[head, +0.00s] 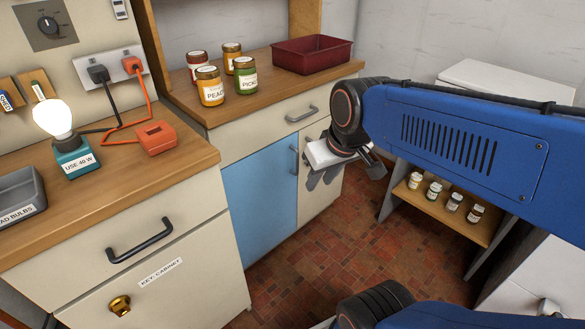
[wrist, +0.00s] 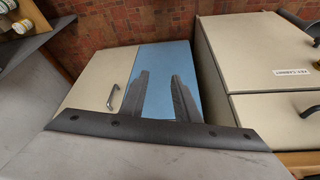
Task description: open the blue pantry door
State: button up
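The blue pantry door (head: 258,195) is shut, flush in the front of the lower cabinet. It also shows in the wrist view (wrist: 160,62). My gripper (head: 322,180) is in front of the cream panel, right of the handle in the head view. In the wrist view my gripper (wrist: 160,75) has its two fingers apart with nothing between them, and the blue door shows behind them.
A cream drawer (head: 270,125) with its own handle is above the door. Jars (head: 243,76) and a red tray (head: 311,54) stand on the counter. The key cabinet (head: 165,275) juts out at left. A low shelf (head: 450,215) stands at right. Brick-red floor (head: 330,245) is clear.

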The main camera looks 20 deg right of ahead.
jog(key=w+d, duration=0.4)
jog(key=w, duration=1.1)
jog(key=n, duration=0.1)
send_near(297, 172)
jog(key=w+f, duration=0.4)
jog(key=shift+w+f, duration=0.2)
jog(key=shift+w, duration=0.05)
grip_shut()
